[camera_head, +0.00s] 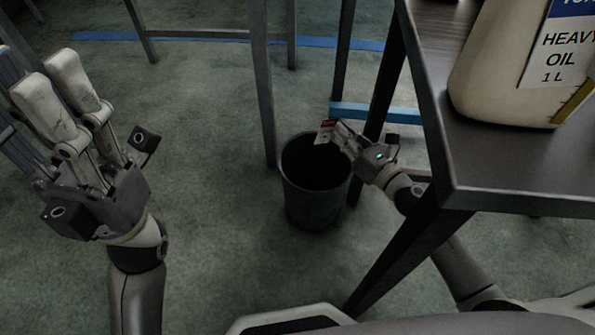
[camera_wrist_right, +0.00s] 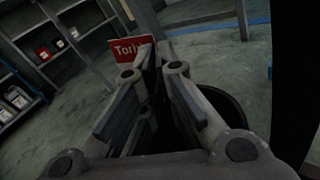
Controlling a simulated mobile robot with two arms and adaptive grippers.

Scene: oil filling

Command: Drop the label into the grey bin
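The label (camera_head: 326,130), small with a red and white face, is at the tips of my right gripper (camera_head: 337,134). In the right wrist view the label (camera_wrist_right: 128,49) shows red with white lettering, partly hidden behind the fingertips, which are shut on it. The right gripper is above the far right part of the bin's opening. The dark grey bin (camera_head: 314,208) stands upright on the floor; its inside is too dark to make out. In the right wrist view, part of its rim shows behind the fingers. My left gripper (camera_head: 45,72) is raised at the left, open and empty.
A dark table (camera_head: 500,165) on the right bears a large beige oil bottle (camera_head: 495,75). Its leg and edge are close to my right arm. Thin dark table legs (camera_head: 262,90) stand behind the bin. Shelves (camera_wrist_right: 70,45) show in the right wrist view. Floor left of the bin is clear.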

